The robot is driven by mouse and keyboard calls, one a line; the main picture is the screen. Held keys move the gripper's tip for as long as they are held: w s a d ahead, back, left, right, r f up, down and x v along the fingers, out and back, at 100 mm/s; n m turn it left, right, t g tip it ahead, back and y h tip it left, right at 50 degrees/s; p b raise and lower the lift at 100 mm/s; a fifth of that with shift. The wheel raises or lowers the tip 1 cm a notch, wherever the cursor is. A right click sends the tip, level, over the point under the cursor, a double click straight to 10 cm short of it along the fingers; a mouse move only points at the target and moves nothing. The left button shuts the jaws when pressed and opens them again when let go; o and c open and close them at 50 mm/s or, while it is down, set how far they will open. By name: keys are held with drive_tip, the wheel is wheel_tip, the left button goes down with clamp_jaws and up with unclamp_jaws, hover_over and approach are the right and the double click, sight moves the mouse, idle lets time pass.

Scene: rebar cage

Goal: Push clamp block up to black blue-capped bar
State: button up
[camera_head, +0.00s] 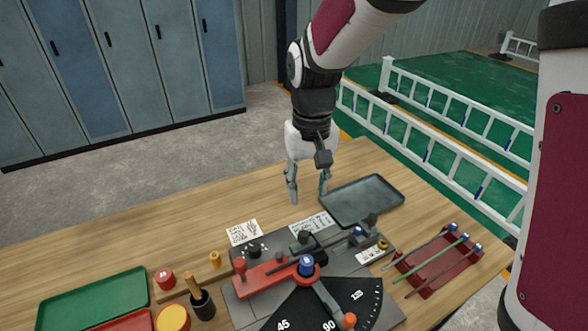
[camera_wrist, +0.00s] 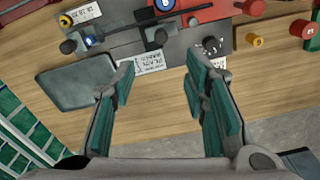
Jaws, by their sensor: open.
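My gripper (camera_head: 308,188) is open and empty above the table, behind the bending fixture; its spread fingers also show in the wrist view (camera_wrist: 160,80). A black bar with a blue cap (camera_head: 358,231) lies across the grey fixture plate; its cap shows at upper left in the wrist view (camera_wrist: 88,41). A dark block with a round knob (camera_head: 370,220) stands beside the capped end, also in the wrist view (camera_wrist: 69,46). Another black knobbed block (camera_head: 304,239) is near the bar's other end. I cannot tell which is the clamp block. My fingers are apart from both.
A red lever (camera_head: 262,278) and blue-topped pin (camera_head: 306,266) sit on the fixture. A grey tray (camera_head: 362,200) is right of my gripper. A dark red rack (camera_head: 432,277) holds blue-capped bars. Green tray (camera_head: 92,298) and cups stand at left. Bare wood lies behind the labels.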

sight(304, 232)
drive_tip(key=f, duration=1.4)
drive_tip(key=shift+w+a+f, duration=0.2)
drive_tip(key=shift+w+f, duration=0.1)
drive_tip(key=shift+f, duration=0.1)
clamp_jaws()
